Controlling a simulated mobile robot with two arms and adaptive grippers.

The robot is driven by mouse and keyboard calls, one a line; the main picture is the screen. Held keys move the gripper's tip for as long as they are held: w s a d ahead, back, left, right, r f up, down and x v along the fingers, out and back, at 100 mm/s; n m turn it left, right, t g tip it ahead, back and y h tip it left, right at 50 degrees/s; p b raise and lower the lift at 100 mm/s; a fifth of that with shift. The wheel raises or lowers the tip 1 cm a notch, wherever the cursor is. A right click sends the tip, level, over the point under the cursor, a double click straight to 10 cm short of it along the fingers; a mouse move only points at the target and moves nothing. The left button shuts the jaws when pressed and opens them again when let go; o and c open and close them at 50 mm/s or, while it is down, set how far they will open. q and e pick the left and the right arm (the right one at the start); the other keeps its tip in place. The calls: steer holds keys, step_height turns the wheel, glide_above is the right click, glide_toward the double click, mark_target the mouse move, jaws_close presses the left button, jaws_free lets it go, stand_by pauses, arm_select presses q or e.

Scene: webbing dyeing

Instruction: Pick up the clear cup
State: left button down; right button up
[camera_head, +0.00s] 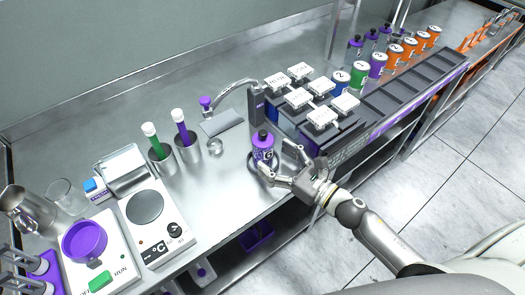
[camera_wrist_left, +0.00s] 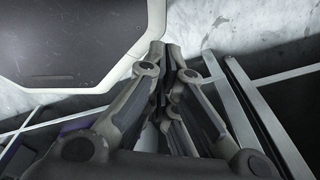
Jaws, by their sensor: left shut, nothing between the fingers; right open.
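A clear cup (camera_head: 59,193) stands on the steel bench at the far left, between a metal jug and a small blue-and-white box. A small clear ring-like piece (camera_head: 215,147) lies near the middle of the bench. My right gripper (camera_head: 275,159) is open at the front of the bench, right by a purple bottle (camera_head: 263,146). I cannot tell whether its fingers touch the bottle. It is far to the right of the cup. My left gripper (camera_wrist_left: 163,85) shows only in the left wrist view, shut and empty; no cup is in that view.
A metal jug (camera_head: 20,210) stands left of the cup. A purple bowl (camera_head: 84,241) on a white device and a hot plate (camera_head: 145,207) stand nearby. Metal holders with green and purple tubes (camera_head: 183,130) stand behind. Racks and cans fill the right; bare steel lies mid-bench.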

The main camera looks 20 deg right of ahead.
mark_target(272, 156)
steer(key=shift+w+a, duration=0.15)
steer(key=shift+w+a+r, duration=0.15)
steer(key=shift+w, duration=0.2)
steer(key=p+x, duration=0.1)
steer(key=x, duration=0.2)
steer(key=shift+w+a, duration=0.1)
steer(key=shift+w+a+p, duration=0.2)
steer(key=shift+w+p, duration=0.05)
steer(key=shift+p, duration=0.05)
arm_select(q)
steer(key=shift+w+a+r, duration=0.1)
steer(key=shift+w+r, duration=0.25)
steer(key=shift+r, duration=0.5)
steer(key=shift+s, duration=0.1)
arm_select(e)
steer(key=shift+c, duration=1.1)
steer(key=c, duration=1)
arm_select(q)
steer(key=shift+s, duration=0.1)
arm_select(e)
steer(key=shift+c, duration=0.2)
